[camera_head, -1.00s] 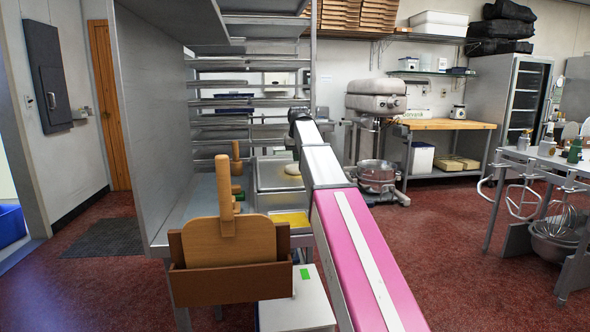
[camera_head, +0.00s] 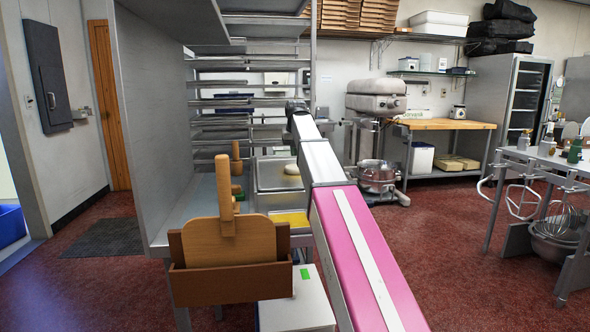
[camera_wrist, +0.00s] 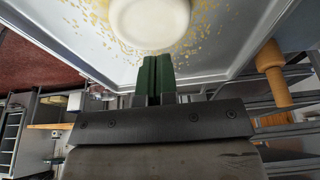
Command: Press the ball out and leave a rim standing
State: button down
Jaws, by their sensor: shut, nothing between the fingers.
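The dough ball (camera_head: 291,169) is a pale round lump on the metal tray (camera_head: 270,185) at the back of the counter. In the wrist view the dough (camera_wrist: 149,22) is a cream disc at the top, with yellow flecks scattered on the tray floor (camera_wrist: 75,38) around it. My gripper (camera_wrist: 155,62) shows there as two dark green fingers shut together with nothing between them. The fingertips appear just short of the dough's near edge; I cannot tell whether they touch it.
A wooden peel (camera_head: 225,240) stands in a brown holder at the counter's near end. Upright wooden handles (camera_head: 236,160) stand left of the tray. A yellow patch (camera_head: 290,219) lies in front of it. A steel side panel (camera_head: 170,130) bounds the left; rack shelves (camera_head: 235,102) rise behind.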

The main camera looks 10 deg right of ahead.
aim_at(294, 169)
jog(key=shift+f, duration=0.2)
jog(key=shift+f, duration=2.15)
jog(key=shift+f, duration=0.3)
dwell(1.4)
dwell(0.7)
jog(key=shift+r, duration=1.55)
notch_tip(294, 169, up, 4)
jog(key=shift+f, duration=0.1)
jog(key=shift+d, duration=0.1)
